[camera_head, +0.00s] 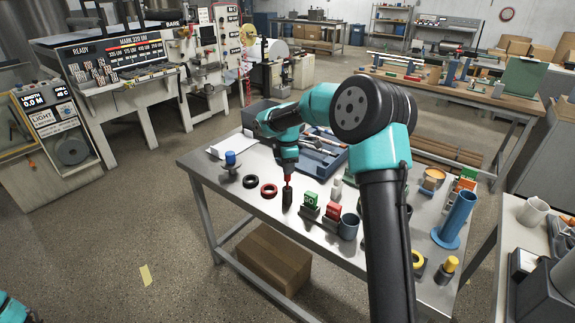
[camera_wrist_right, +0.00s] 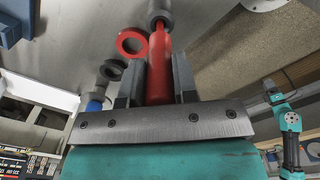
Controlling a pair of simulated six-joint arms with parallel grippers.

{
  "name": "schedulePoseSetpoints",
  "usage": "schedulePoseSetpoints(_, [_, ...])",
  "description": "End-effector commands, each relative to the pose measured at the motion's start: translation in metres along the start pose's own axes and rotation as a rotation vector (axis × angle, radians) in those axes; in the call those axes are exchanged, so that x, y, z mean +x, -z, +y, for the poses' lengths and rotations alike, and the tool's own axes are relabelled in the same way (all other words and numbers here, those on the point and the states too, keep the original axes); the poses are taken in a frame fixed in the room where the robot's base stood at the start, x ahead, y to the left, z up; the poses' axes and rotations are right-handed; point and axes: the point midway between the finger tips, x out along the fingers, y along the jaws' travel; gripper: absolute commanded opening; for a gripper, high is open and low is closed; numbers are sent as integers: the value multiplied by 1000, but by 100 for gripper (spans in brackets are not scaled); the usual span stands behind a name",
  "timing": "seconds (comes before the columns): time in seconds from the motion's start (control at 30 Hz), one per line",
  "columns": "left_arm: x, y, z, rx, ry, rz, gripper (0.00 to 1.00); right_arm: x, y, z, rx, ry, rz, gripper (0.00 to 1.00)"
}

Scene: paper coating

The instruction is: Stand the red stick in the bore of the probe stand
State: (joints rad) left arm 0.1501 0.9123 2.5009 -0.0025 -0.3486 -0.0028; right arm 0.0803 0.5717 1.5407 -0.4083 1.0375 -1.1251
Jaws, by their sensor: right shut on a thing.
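My right gripper (camera_head: 287,176) points down over the near left part of the metal table. It is shut on the red stick (camera_wrist_right: 159,65), which lies between its two grey fingers in the right wrist view. The stick's far end narrows and meets a dark grey cylinder (camera_wrist_right: 160,8). In the head view a dark upright piece (camera_head: 287,197) shows right below the red. I cannot tell whether it is the probe stand or part of the stick, so the bore is not clearly seen. My left gripper is not clearly in any view.
A black ring (camera_head: 250,182) and a red ring (camera_head: 268,190) lie left of the stick. A blue-topped piece (camera_head: 231,158) stands farther left. Green (camera_head: 310,198) and red (camera_head: 333,211) blocks and a grey-blue cup (camera_head: 348,227) stand close on the right. A tall blue tube (camera_head: 459,214) is farther right.

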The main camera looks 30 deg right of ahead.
Motion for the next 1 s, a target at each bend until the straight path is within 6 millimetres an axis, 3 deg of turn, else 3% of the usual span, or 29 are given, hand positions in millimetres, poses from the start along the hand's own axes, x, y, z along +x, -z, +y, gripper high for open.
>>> schedulePoseSetpoints(1.0, [0, 0, 0, 0, 0, 0, 57, 20, 0, 0, 0, 1, 0, 3])
